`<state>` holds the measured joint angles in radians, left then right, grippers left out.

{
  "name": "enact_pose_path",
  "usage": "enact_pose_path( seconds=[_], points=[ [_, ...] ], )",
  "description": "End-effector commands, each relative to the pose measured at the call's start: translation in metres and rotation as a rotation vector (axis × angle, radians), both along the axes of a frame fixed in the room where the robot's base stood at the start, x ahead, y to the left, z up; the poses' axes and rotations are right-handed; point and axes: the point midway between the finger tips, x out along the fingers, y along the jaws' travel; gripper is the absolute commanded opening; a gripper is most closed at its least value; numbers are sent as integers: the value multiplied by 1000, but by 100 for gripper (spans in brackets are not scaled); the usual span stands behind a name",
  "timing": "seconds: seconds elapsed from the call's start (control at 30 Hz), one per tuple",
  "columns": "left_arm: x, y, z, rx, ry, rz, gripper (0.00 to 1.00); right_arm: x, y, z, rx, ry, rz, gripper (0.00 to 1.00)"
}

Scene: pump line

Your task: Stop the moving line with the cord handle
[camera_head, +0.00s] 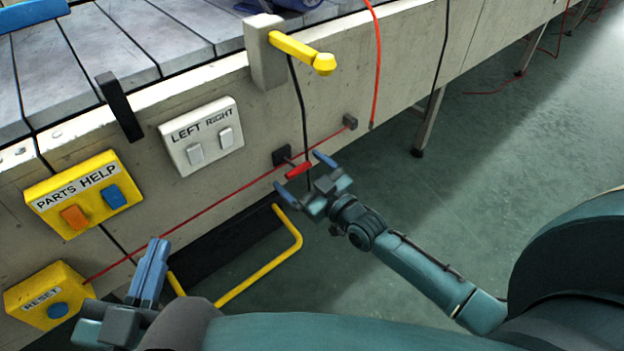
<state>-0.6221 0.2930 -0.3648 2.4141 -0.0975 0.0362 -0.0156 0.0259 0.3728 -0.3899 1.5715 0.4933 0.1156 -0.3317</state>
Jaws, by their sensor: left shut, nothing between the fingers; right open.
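The red cord handle (298,170) is a short red bar at the thin red cord (205,209), low on the side of the line. My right gripper (304,173) is open, and the handle appears between its two blue fingertips. Its fingers are apart; I cannot tell whether either touches the handle. The cord runs from the yellow RESET box (45,295) to a small grey block (350,121). My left gripper (158,243) is shut and empty, low at the left near the RESET box. The moving line (130,40) has grey slats on top.
A yellow PARTS HELP box (84,194), a white LEFT RIGHT switch plate (201,136), a black lever (119,106) and a yellow crank (302,52) are on the line's side. A yellow floor bar (262,276) lies below the cord. The floor at right is mostly clear.

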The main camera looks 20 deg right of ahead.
Motion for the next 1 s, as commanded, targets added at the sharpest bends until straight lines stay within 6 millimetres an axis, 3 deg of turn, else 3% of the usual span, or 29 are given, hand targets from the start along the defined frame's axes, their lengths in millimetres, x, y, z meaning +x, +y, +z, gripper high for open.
enact_pose_path(
  seconds=[0.2,0.6,0.8,1.0],
  points=[
    [1,0,10,25,-14,7,0,-30,-11,2,-3,6,1,95],
    [-5,6,-1,104,17,34,0,-107,-39,1,-2,5,0,95],
    [-5,6,-4,111,20,39,0,-121,-44,1,-1,1,0,95],
    [-5,6,-4,112,17,40,0,-122,-45,0,0,0,0,95]
  ],
)
